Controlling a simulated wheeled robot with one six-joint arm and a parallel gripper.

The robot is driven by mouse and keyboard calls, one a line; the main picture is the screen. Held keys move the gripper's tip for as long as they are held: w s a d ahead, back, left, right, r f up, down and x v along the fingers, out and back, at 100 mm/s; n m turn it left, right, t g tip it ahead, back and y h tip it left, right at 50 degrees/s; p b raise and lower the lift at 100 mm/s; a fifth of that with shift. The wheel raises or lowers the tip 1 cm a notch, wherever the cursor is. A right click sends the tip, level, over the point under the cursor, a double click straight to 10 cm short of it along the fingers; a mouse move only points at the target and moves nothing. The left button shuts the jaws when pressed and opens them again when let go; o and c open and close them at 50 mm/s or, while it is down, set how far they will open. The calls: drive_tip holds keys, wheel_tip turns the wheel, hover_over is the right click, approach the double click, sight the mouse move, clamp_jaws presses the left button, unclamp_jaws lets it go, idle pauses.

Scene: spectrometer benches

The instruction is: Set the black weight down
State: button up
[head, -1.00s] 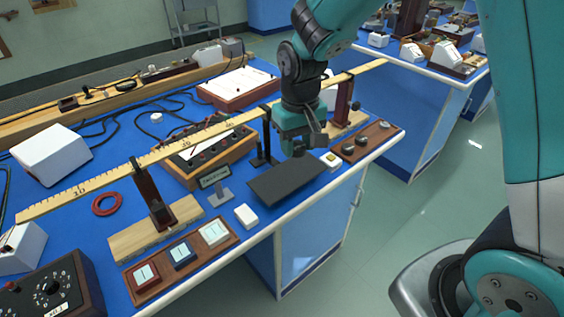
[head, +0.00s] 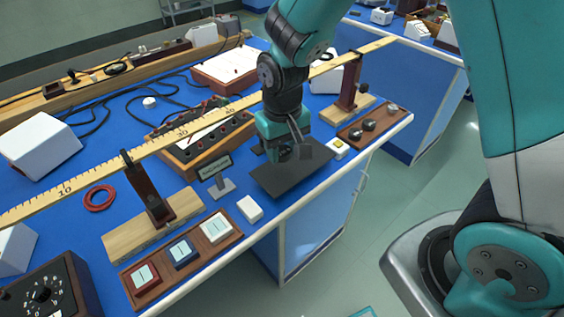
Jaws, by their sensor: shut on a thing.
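My gripper (head: 284,152) points down over the near part of the blue bench. It is shut on the black weight, which is dark against the dark jaws and mostly hidden by them, so its outline is unclear. Gripper and weight are over the back part of a thin black mat (head: 297,184). I cannot tell whether the weight touches the mat. The visible front part of the mat is bare.
A small grey sign (head: 215,168) stands left of the mat, with a white block (head: 250,209) in front. A wooden tray with round metal pieces (head: 368,127) lies to the right. A long yellow ruler (head: 100,173) on posts runs behind.

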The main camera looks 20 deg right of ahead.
sight(282, 172)
drive_tip(key=shift+f, duration=2.3)
drive_tip(key=shift+f, duration=0.15)
drive_tip(key=o, duration=1)
drive_tip(key=shift+o, duration=0.2)
wheel_tip(282, 172, up, 12)
drive_tip(key=shift+a+r, duration=0.1)
drive_tip(key=s+a+r+n+y, duration=0.1)
drive_tip(key=s+r+n+y, duration=0.1)
drive_tip(key=s, duration=0.7)
drive_tip(key=s+a+r+n+y, duration=0.2)
drive_tip(key=s+r+n, duration=0.1)
drive_tip(key=s+r, duration=0.4)
drive_tip(key=shift+s+r+n, duration=0.15)
drive_tip(key=shift+s+n, duration=0.25)
drive_tip(key=shift+s, duration=0.65)
